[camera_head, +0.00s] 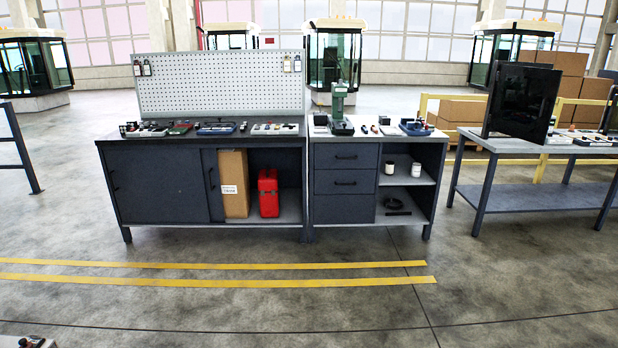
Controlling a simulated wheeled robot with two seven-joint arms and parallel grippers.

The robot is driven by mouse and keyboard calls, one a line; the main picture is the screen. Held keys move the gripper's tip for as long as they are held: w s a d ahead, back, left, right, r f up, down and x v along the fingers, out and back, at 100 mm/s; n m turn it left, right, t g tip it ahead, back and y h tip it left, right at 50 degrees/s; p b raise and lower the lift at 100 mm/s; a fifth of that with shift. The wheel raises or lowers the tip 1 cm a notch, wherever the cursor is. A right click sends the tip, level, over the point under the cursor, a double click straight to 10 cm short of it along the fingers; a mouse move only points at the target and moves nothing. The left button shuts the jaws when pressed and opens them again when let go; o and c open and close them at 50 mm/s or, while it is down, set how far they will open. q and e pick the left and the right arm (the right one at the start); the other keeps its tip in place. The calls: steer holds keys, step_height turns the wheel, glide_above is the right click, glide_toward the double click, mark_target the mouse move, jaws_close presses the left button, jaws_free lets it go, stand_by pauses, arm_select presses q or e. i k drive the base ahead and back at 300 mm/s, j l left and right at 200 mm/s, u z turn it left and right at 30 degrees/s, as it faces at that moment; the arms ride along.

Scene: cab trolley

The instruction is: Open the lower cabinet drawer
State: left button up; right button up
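A dark grey cabinet with a light top (322,136) stands right of centre, some way ahead of me. It has a column of three drawers on its left half, all shut flush with the front. The lower drawer (346,209) is the bottom one, with a dark handle. The middle drawer (346,182) and the upper drawer (346,156) also have dark bar handles. Neither of my grippers shows clearly; only a small pale part is cut off at the bottom left corner, and I cannot tell what it is.
A workbench (150,185) with sliding doors and a pegboard adjoins the cabinet on the left. Open shelves (410,178) are right of the drawers. A table (540,195) with a black monitor (520,100) stands at the right. The floor (300,310) in front is clear, with yellow lines.

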mark_target(350, 180)
steer(key=i, duration=2.4)
steer(key=i+z, duration=0.2)
steer(key=i, duration=1.95)
steer(key=i+l+u, duration=0.15)
